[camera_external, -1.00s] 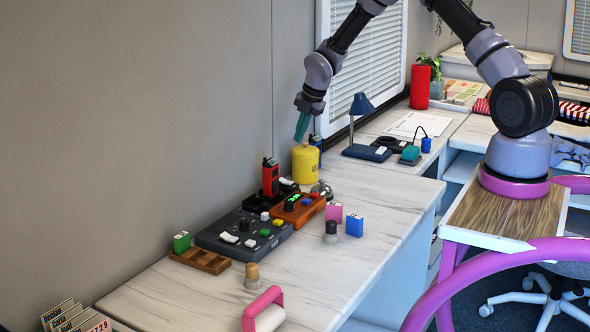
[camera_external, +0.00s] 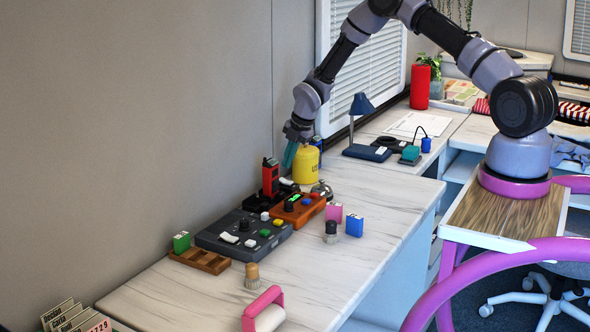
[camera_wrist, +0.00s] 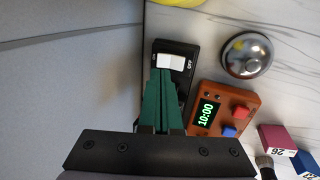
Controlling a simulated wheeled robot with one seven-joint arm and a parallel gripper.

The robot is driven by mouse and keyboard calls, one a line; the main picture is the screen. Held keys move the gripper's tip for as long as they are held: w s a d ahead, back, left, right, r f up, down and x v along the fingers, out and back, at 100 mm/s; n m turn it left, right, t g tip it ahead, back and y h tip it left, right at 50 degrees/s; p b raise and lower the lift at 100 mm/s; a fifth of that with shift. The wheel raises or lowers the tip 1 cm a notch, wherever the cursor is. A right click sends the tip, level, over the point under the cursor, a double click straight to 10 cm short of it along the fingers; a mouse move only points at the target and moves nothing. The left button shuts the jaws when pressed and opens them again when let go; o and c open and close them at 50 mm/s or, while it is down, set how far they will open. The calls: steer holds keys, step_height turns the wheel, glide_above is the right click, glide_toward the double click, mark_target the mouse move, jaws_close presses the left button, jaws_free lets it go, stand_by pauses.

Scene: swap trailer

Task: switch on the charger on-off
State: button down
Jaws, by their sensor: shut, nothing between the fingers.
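The black charger (camera_external: 257,204) stands near the wall on the counter, with a red handheld radio (camera_external: 270,178) upright in it. In the wrist view the charger (camera_wrist: 188,52) shows a white rocker switch (camera_wrist: 171,61) with the word OFF beside it. My gripper (camera_external: 287,166) has teal fingers, pressed together and empty, pointing down by the radio and the yellow canister. In the wrist view my gripper's fingertips (camera_wrist: 161,71) overlap the near edge of the switch; I cannot tell whether they touch it. The fingers hide part of the charger.
A yellow canister (camera_external: 306,166) and a metal bell (camera_external: 322,190) are close by. An orange timer (camera_external: 298,209) reading 10:00 sits beside the charger. A dark control panel (camera_external: 243,233) lies in front. The counter's right side is mostly clear.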

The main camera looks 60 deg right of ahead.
mark_target(281, 180)
steer(key=shift+x, duration=2.25)
steer(key=shift+w+f, duration=0.15)
steer(key=shift+f, duration=0.05)
steer(key=shift+s, duration=0.8)
steer(key=shift+r, duration=0.15)
steer(key=v, duration=1.4)
